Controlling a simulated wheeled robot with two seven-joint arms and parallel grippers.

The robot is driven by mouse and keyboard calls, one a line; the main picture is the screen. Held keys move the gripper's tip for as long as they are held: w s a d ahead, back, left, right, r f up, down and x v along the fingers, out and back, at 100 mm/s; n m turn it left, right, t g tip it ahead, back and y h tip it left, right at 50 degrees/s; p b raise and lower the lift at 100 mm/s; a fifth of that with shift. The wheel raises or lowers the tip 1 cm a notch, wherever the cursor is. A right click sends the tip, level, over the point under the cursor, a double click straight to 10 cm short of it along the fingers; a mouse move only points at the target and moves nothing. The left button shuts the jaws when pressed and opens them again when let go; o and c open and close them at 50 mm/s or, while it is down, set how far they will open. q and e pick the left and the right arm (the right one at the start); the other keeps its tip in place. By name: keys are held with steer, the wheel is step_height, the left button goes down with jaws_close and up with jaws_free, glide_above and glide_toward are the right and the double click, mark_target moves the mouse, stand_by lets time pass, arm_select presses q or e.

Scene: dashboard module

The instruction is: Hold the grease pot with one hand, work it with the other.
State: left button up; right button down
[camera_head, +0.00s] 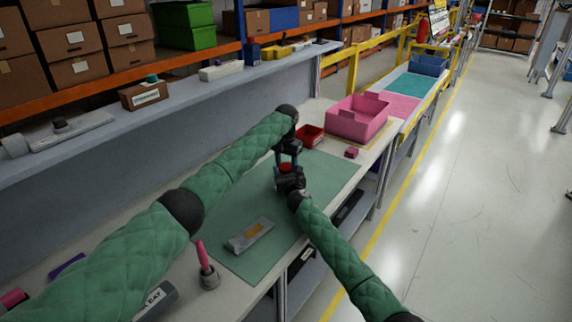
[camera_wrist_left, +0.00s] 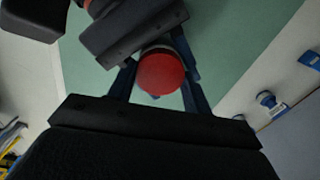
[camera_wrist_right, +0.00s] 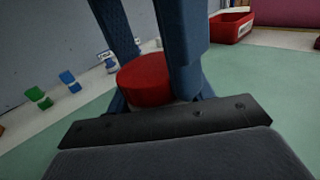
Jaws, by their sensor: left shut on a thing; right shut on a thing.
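The grease pot (camera_head: 286,167) has a round red lid and is held above the green mat. My left gripper (camera_head: 287,160) reaches down from above, shut on the red lid. In the left wrist view the lid (camera_wrist_left: 161,73) lies between its blue fingers. My right gripper (camera_head: 287,174) comes from the near side, shut on the pot low down. In the right wrist view the red lid (camera_wrist_right: 147,80) rises above my right gripper, with my left fingers coming down on it. The pot's body is mostly hidden by the grippers.
A green mat (camera_head: 215,195) covers the bench. A grey piece with yellow (camera_head: 248,236) and a pink-handled brush in a small pot (camera_head: 207,268) lie nearer. A red bin (camera_head: 310,136), a pink box (camera_head: 357,118) and a small pink block (camera_head: 351,153) stand beyond.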

arm_select(q)
steer(key=shift+m, duration=0.7)
steer(key=o, duration=1)
steer(key=shift+o, duration=0.4)
steer(key=shift+d, duration=0.15)
steer(key=shift+r, duration=0.1)
